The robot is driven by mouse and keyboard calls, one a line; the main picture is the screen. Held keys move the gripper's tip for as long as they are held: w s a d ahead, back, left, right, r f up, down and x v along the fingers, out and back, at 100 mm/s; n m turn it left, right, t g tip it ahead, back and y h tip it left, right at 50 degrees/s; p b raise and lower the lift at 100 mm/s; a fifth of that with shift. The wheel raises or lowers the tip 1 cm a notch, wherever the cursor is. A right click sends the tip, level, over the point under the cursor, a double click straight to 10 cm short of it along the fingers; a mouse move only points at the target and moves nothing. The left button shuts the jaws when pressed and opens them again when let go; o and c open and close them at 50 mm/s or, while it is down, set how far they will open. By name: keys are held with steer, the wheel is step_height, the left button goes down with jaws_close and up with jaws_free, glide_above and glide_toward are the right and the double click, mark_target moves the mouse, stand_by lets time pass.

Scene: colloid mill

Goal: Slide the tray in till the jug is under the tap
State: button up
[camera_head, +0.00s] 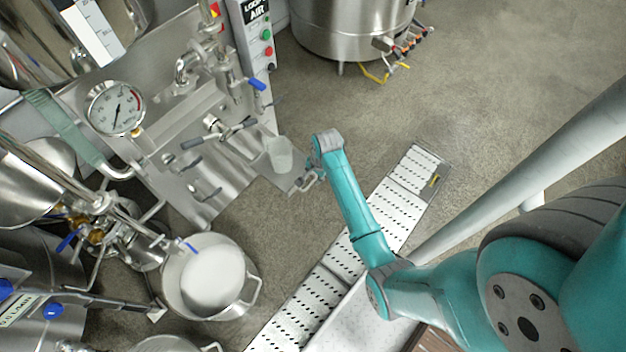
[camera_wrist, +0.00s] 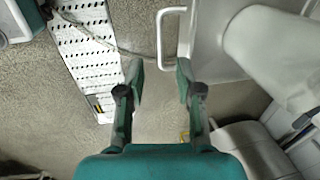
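The pale, translucent jug (camera_head: 278,155) stands on the flat metal tray (camera_head: 284,181), which projects from the machine's steel front. In the wrist view the jug (camera_wrist: 286,45) is a large white shape at upper right, on the tray (camera_wrist: 207,58). The tray's U-shaped handle (camera_wrist: 160,38) shows at the tray's left edge. My gripper (camera_head: 307,181) is at the tray's outer end. In the wrist view my gripper (camera_wrist: 159,72) is open, with the handle's near end around its fingertips; contact cannot be told. A tap (camera_head: 213,124) with grey levers is left of the jug.
A steel pot (camera_head: 208,278) with white contents stands at lower left. A perforated drain cover (camera_head: 385,213) runs across the floor beneath my arm. A round steel vessel (camera_head: 345,28) stands at the back. A control panel (camera_head: 258,35) rises behind the jug.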

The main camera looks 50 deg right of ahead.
mark_target(312, 183)
steer(key=shift+w+a+f, duration=0.1)
steer(key=shift+w+f, duration=0.15)
steer(key=shift+f, duration=0.95)
steer(key=shift+w+f, duration=0.2)
steer(key=shift+f, duration=1)
jaws_close()
